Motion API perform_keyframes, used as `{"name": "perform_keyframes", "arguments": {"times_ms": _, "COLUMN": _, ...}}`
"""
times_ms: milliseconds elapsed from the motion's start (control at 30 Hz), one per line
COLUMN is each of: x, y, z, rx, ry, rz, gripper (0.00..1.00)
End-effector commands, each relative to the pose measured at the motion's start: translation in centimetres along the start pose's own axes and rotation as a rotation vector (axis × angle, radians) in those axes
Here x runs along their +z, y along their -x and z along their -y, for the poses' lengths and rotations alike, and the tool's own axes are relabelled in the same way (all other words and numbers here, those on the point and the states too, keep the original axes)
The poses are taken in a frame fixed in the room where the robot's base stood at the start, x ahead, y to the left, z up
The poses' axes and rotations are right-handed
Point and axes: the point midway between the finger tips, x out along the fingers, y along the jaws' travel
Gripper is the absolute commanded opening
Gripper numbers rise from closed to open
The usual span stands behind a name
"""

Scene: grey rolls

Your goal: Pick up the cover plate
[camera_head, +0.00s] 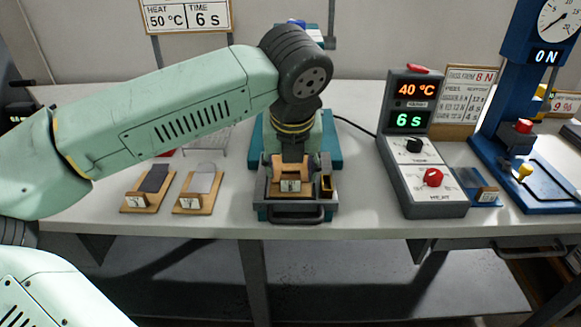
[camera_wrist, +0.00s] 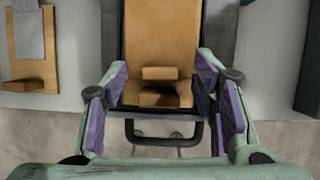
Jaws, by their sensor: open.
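A tan plate, which looks like the cover plate (camera_head: 279,164), lies in a grey tray (camera_head: 262,190) at the front of the teal machine at the table's middle. My gripper (camera_head: 291,158) points down over the plate. In the wrist view my gripper (camera_wrist: 161,82) is open, its purple pads either side of the front block, with nothing held. Contact cannot be told.
The tray's dark handle (camera_wrist: 165,140) sticks out at the front. Two wooden boards with grey pieces (camera_head: 148,187) (camera_head: 200,188) lie to the left. A control box (camera_head: 425,150) reading 40 °C and 6 s stands right, and a blue gauge press (camera_head: 520,90) farther right.

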Motion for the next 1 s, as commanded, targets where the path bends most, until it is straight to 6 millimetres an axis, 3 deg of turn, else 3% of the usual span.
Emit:
{"name": "perform_keyframes", "arguments": {"times_ms": 233, "x": 0.01, "y": -0.19, "z": 0.03, "rx": -0.001, "ry": 0.0, "rz": 0.001, "gripper": 0.53}}
{"name": "perform_keyframes", "arguments": {"times_ms": 1000, "x": 0.02, "y": -0.15, "z": 0.02, "rx": -0.001, "ry": 0.0, "rz": 0.001, "gripper": 0.02}}
